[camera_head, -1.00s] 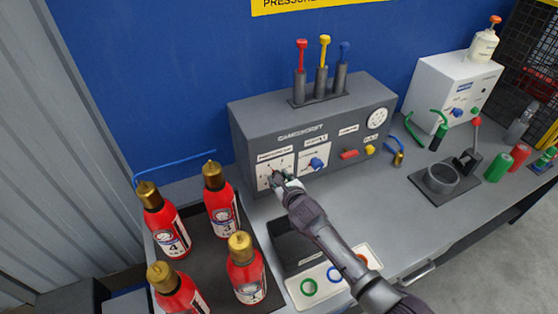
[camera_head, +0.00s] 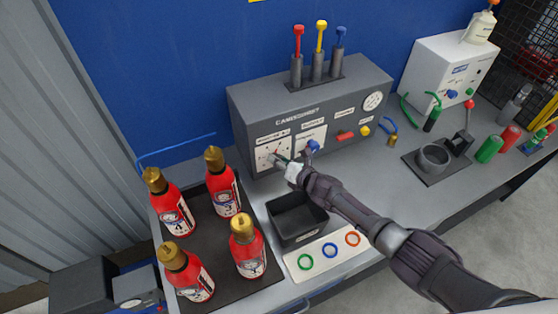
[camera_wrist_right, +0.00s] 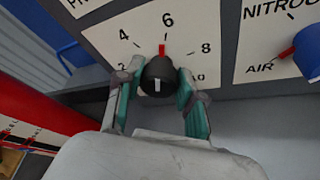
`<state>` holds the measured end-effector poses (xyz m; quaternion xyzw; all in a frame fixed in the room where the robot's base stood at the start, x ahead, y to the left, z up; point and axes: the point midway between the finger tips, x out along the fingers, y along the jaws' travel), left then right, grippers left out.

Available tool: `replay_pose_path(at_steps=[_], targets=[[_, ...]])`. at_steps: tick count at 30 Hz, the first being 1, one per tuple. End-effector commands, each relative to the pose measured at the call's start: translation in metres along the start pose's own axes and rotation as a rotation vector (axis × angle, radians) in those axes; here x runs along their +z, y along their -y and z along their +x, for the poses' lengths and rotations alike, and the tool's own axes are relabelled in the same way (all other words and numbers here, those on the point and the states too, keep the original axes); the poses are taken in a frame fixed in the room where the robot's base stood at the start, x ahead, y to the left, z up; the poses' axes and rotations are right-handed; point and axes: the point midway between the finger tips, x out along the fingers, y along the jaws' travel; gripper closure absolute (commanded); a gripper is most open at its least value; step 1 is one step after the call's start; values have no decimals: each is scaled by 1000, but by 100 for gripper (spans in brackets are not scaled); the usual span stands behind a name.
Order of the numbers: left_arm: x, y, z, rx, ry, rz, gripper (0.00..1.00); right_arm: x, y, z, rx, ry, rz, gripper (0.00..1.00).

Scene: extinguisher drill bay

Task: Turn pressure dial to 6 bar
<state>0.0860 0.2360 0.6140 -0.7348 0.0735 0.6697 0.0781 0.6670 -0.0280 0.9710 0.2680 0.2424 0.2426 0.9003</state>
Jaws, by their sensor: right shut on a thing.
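The pressure dial (camera_wrist_right: 157,76) is a black knob with a red pointer on a white scale plate marked 2 to 10. In the right wrist view the red pointer points up at about the 6. My right gripper (camera_wrist_right: 160,92) is shut on the knob, with one teal-padded finger on either side. In the head view the gripper (camera_head: 282,163) is at the left plate (camera_head: 263,158) of the grey panel box (camera_head: 270,115), hiding part of the dial. My left gripper is not in view.
A blue selector knob (camera_head: 312,146) sits just right of the dial, its red pointer near AIR. A black bin (camera_head: 284,237) and a tray with coloured rings (camera_head: 323,259) lie below the arm. Several red extinguishers (camera_head: 249,252) stand at left.

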Motion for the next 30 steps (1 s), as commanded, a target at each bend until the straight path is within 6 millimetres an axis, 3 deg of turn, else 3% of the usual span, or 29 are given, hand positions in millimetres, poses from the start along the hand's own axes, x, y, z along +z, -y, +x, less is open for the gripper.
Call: replay_pose_path(at_steps=[22, 23, 27, 30], targets=[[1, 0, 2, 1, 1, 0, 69, 1, 2, 0, 31, 3, 85, 97], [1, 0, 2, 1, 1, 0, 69, 1, 2, 0, 31, 3, 85, 59], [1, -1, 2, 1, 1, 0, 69, 1, 1, 0, 32, 2, 84, 37], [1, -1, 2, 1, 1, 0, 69, 1, 1, 0, 32, 2, 84, 37]])
